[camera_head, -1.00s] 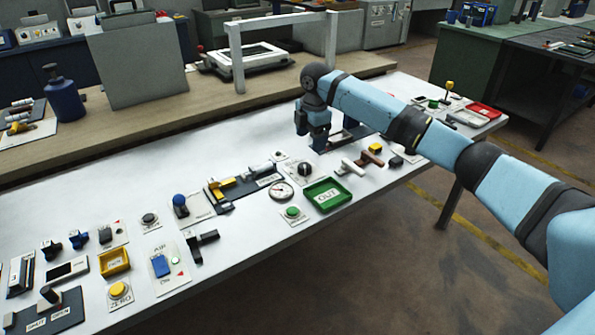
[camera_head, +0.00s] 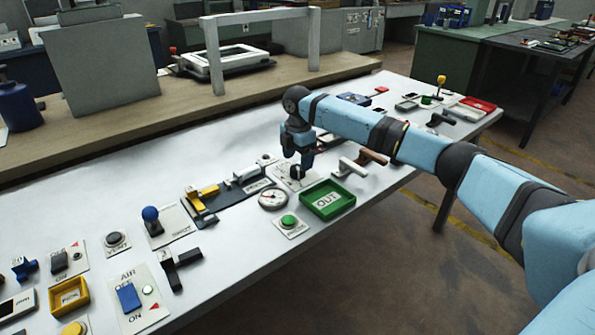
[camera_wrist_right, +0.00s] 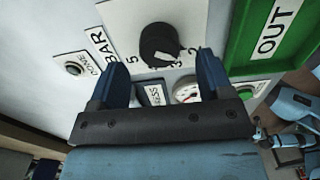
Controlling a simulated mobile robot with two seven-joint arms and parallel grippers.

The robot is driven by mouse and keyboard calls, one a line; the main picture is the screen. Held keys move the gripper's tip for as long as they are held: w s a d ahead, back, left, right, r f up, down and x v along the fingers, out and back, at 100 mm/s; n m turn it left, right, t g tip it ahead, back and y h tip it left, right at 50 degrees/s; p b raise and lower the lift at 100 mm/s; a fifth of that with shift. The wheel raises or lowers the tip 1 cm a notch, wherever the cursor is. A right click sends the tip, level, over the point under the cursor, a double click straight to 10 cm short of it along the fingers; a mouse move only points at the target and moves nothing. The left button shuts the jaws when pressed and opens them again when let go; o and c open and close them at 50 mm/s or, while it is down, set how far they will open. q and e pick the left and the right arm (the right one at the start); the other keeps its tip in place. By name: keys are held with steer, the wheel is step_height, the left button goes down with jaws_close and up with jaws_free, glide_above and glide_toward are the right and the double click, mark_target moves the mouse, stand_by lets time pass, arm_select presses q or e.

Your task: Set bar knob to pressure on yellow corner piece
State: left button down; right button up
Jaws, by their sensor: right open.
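The black bar knob (camera_wrist_right: 158,43) sits on a white plate marked BAR, with numbers around it. In the right wrist view the digits 5, 3 and 2 show; which one its pointer meets is unclear. In the head view the knob (camera_head: 297,172) is at my right gripper (camera_head: 299,158). My right gripper (camera_wrist_right: 160,60) is open, its dark blue fingers apart, with the knob between and beyond their tips, not clasped. A yellow piece (camera_head: 207,192) lies in a dark fixture to the left; any pressure marking on it is unreadable. My left gripper is out of view.
A green OUT tray (camera_head: 328,200), a round gauge (camera_head: 272,199) and a green button (camera_head: 289,221) stand close to the knob. A raised grey frame (camera_head: 213,55) stands behind on the back bench.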

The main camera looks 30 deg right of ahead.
mark_target(298, 167)
step_height(298, 167, down, 3)
steer(key=shift+r, duration=0.2)
steer(key=shift+f, duration=0.45)
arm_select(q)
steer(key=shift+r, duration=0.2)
